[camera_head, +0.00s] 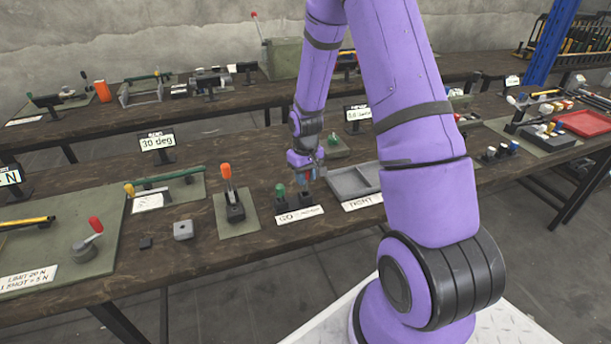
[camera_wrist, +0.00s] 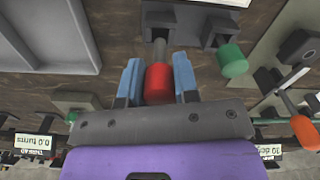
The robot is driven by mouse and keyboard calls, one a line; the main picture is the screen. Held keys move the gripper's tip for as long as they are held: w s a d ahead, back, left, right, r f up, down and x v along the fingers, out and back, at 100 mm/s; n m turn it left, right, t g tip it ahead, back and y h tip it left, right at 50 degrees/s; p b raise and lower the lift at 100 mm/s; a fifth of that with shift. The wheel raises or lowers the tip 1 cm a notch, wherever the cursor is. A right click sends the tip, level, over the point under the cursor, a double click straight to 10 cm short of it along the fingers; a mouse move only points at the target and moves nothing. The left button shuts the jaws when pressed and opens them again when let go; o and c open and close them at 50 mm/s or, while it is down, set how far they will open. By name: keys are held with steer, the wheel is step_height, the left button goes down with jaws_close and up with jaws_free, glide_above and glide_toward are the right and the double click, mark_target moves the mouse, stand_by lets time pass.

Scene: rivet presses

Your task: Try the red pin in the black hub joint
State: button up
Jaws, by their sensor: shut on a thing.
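My gripper (camera_wrist: 158,80) has its blue fingers on either side of the red pin's head (camera_wrist: 158,86) and is shut on it. The pin's grey shank (camera_wrist: 160,50) points at a dark block (camera_wrist: 170,18); I cannot tell how far it sits inside. In the head view my gripper (camera_head: 306,174) is low over the bench, at the small black blocks behind the GO label. A black block (camera_head: 235,212) with an orange-topped lever (camera_head: 227,178) stands on a green plate to the left; it may be the black hub joint. Its orange handle also shows in the wrist view (camera_wrist: 304,132).
A green pin (camera_head: 280,190) stands in the block left of my gripper. The GO label (camera_head: 300,215) lies in front. A grey tray (camera_head: 345,186) with a TIGHT label (camera_head: 362,202) is close on the right. A 30 deg sign (camera_head: 157,143) stands behind left.

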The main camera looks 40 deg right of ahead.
mark_target(306, 190)
steer(key=shift+f, duration=1.95)
steer(key=o, duration=1)
steer(key=shift+r, duration=0.1)
step_height(306, 190, up, 11)
steer(key=shift+f, duration=0.2)
